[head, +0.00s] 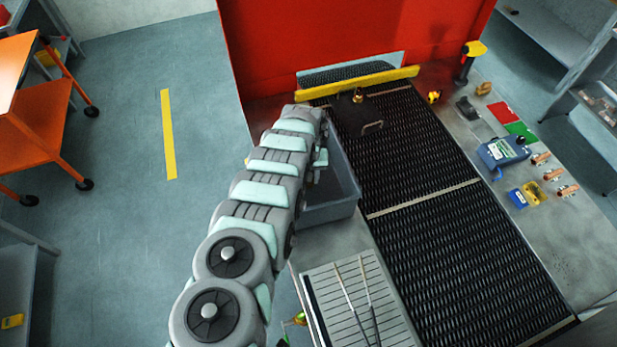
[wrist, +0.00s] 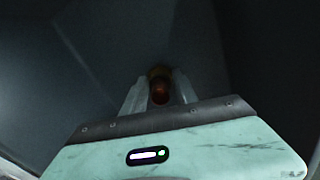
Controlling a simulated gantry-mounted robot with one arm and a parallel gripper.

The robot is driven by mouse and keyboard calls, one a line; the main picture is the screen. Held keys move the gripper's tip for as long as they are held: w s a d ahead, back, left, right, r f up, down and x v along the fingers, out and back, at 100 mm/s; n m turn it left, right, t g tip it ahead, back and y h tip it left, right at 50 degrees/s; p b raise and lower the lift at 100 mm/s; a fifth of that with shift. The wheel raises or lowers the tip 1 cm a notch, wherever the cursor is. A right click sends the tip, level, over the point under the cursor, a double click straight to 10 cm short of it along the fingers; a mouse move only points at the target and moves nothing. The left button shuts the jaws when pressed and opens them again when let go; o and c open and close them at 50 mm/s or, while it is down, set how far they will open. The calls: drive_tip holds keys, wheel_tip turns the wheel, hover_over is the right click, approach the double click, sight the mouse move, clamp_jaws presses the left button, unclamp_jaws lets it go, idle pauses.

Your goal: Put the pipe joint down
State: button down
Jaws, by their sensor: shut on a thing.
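My gripper (wrist: 159,92) shows in the wrist view, its two pale fingers shut on a small reddish-brown pipe joint (wrist: 159,84). The joint sits between the fingertips, with a dull yellowish part at its far end. Dark, smooth walls surround it, and the fingers appear to be within or over the grey bin (head: 328,213). Whether the joint touches the bin's floor is too dark to tell. In the head view my arm hides the gripper, the joint and part of the bin.
The black mesh belt (head: 420,165) runs right of the bin, with a brass piece (head: 358,96) and a dark plate on it. The right-hand bench holds a blue case (head: 502,152) and copper fittings (head: 553,174). A slatted tray (head: 345,300) with two rods lies in front.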

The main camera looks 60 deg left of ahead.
drive_tip(key=c, duration=1.4)
unclamp_jaws()
drive_tip(key=shift+f, duration=0.2)
drive_tip(key=shift+c, duration=0.2)
drive_tip(key=o, duration=0.5)
drive_tip(key=shift+r, duration=0.1)
drive_tip(key=shift+a+r, duration=0.1)
drive_tip(key=shift+r, duration=1.2)
wheel_tip(320, 180, up, 10)
drive_tip(key=shift+f+b, duration=0.15)
drive_tip(key=shift+b, duration=0.75)
